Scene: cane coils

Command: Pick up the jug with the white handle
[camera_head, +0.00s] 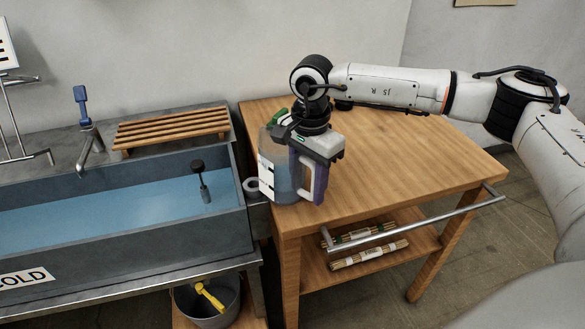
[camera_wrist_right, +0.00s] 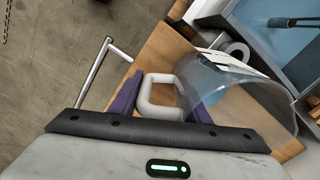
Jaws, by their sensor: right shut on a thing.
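The jug (camera_head: 282,178) is a clear, bluish vessel with a white label and a white handle (camera_head: 301,173). It is upright at the left front corner of the wooden table; I cannot tell whether its base touches the top. My right gripper (camera_head: 313,182) reaches down from above, its purple fingers shut on the white handle. In the right wrist view the white handle (camera_wrist_right: 158,97) sits between the purple fingers, with the clear jug wall (camera_wrist_right: 225,80) beside it. The gripper hides part of the jug's top. My left gripper is not in view.
Left is a sink basin (camera_head: 120,244) with blue water and a slatted wooden rack (camera_head: 172,128). Bundles of sticks (camera_head: 370,254) lie on the lower shelf.

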